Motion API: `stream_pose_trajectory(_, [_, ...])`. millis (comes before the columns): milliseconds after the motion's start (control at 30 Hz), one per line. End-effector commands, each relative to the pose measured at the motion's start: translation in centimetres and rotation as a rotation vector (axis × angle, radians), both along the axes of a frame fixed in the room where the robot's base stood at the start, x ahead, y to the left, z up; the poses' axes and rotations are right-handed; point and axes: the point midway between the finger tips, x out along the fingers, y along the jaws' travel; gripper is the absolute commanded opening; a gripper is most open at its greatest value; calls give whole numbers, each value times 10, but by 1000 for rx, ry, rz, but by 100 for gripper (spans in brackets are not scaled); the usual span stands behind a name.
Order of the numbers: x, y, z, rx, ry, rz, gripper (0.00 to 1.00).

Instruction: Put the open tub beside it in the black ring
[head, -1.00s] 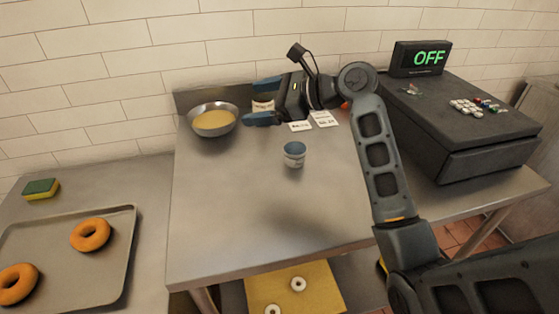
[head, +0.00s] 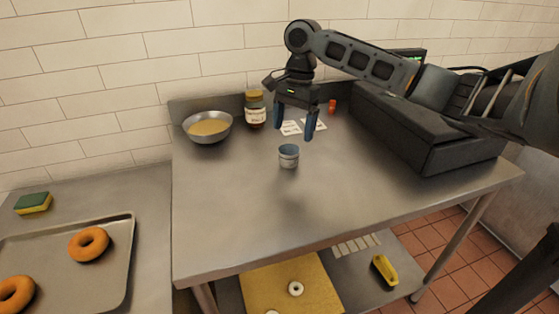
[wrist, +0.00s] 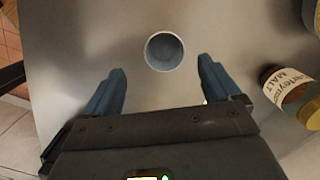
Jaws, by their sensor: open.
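The open tub (head: 289,158), small and pale with a blue-grey inside, stands upright on the steel table. In the wrist view the tub (wrist: 164,51) shows from above, empty-looking, just past and between my fingertips. My gripper (head: 294,128) points down and is open, with its blue fingers apart just above and behind the tub in the head view. In the wrist view my gripper (wrist: 162,72) has nothing between its fingers. I cannot make out a black ring in either view.
A malt jar (head: 255,113) and a metal bowl (head: 208,137) of yellow contents stand at the back left. White cards (head: 291,128) lie behind the tub. A dark register (head: 420,125) fills the right side. The table's front is clear. A bagel tray (head: 120,270) sits lower left.

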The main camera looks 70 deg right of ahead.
Motion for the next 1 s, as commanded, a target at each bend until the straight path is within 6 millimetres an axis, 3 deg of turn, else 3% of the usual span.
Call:
stream_pose_trajectory(367, [0, 1, -33, -2, 12, 0, 90])
stream_pose_trajectory(633, [6, 2, -70, -1, 12, -1, 90])
stream_pose_trajectory(1000, [7, 3, -78, -2, 9, 0, 88])
